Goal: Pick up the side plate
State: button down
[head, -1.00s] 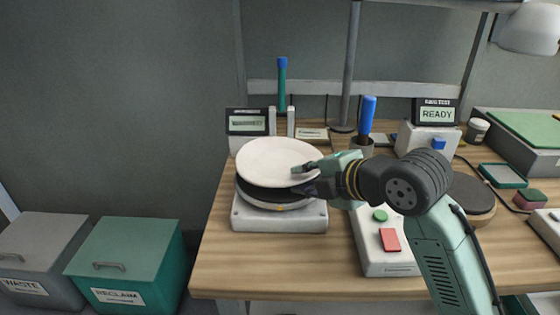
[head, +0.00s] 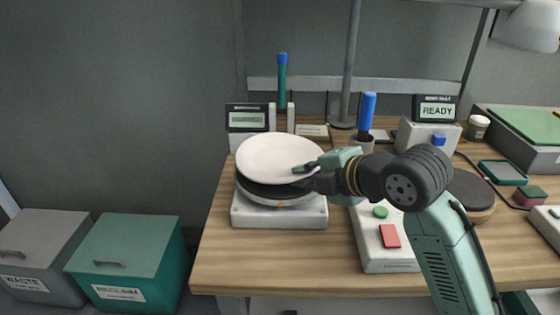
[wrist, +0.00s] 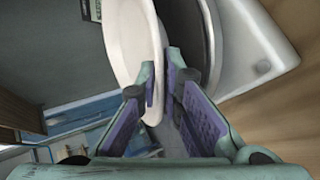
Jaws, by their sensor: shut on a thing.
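The side plate (head: 275,155) is white and round, and it shows over the dark top of the plate dryer (head: 250,212) in the head view. My gripper (head: 308,176) is at the plate's right edge, one finger above the rim and one below. In the wrist view my gripper (wrist: 165,85) is shut on the rim of the plate (wrist: 133,45). The plate is slightly tilted, with a dark gap between it and the dryer's round top (wrist: 190,40). The plate's underside is mostly hidden.
A control box (head: 388,245) with a green and a red button stands right of the dryer. A holder with a blue-handled tool (head: 367,115) is behind my gripper. A round wooden-edged pad (head: 472,195) lies behind my arm. Grey and teal bins (head: 125,262) stand at the left.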

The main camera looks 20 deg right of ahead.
jog(key=shift+r, duration=0.15)
jog(key=shift+r, duration=0.25)
jog(key=r, duration=0.1)
jog(key=r+b, duration=0.1)
jog(key=shift+s+a+r, duration=0.1)
jog(key=shift+a+r, duration=0.2)
jog(key=shift+r, duration=0.1)
jog(key=s+a+r+b, duration=0.1)
jog(key=s+a+b, duration=0.2)
jog(key=s+a, duration=0.5)
jog(key=a, duration=0.5)
jog(key=shift+s+r, duration=0.2)
jog(key=shift+r, duration=0.05)
jog(key=shift+d, duration=0.1)
